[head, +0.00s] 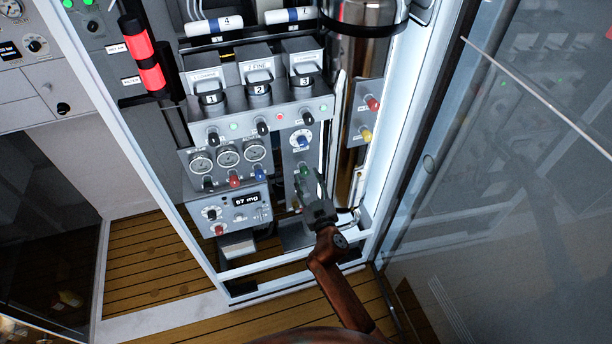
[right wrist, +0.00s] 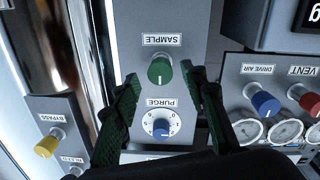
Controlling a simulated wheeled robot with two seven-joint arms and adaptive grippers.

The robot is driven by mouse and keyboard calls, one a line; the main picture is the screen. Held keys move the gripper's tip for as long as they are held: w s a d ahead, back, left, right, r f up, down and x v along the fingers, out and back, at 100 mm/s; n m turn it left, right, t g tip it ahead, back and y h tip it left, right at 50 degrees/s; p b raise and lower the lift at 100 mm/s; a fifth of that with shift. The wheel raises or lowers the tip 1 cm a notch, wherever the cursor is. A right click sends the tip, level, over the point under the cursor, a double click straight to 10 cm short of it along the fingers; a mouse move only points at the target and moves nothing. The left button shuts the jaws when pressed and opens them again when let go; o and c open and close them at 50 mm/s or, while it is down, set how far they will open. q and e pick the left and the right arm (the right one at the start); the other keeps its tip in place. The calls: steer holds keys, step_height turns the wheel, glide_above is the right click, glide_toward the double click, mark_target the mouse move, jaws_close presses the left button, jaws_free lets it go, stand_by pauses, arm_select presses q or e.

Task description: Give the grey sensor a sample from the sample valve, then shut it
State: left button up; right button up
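The sample valve is a green knob (right wrist: 160,70) under a SAMPLE label, which reads upside down in the right wrist view. It also shows small in the head view (head: 305,170), just beyond my right gripper (head: 310,187). In the right wrist view my right gripper (right wrist: 167,82) is open, with a dark finger on either side of the green knob. A gap shows between knob and fingers; I cannot tell how deep the tips reach. I cannot tell which part is the grey sensor. My left gripper is not in view.
A blue PURGE dial (right wrist: 161,125) lies close to the fingers. Blue (right wrist: 264,102) and red knobs are at right, a yellow BYPASS knob (right wrist: 48,143) at left.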

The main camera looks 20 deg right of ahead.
steer(key=shift+w, duration=1.05)
jaws_close()
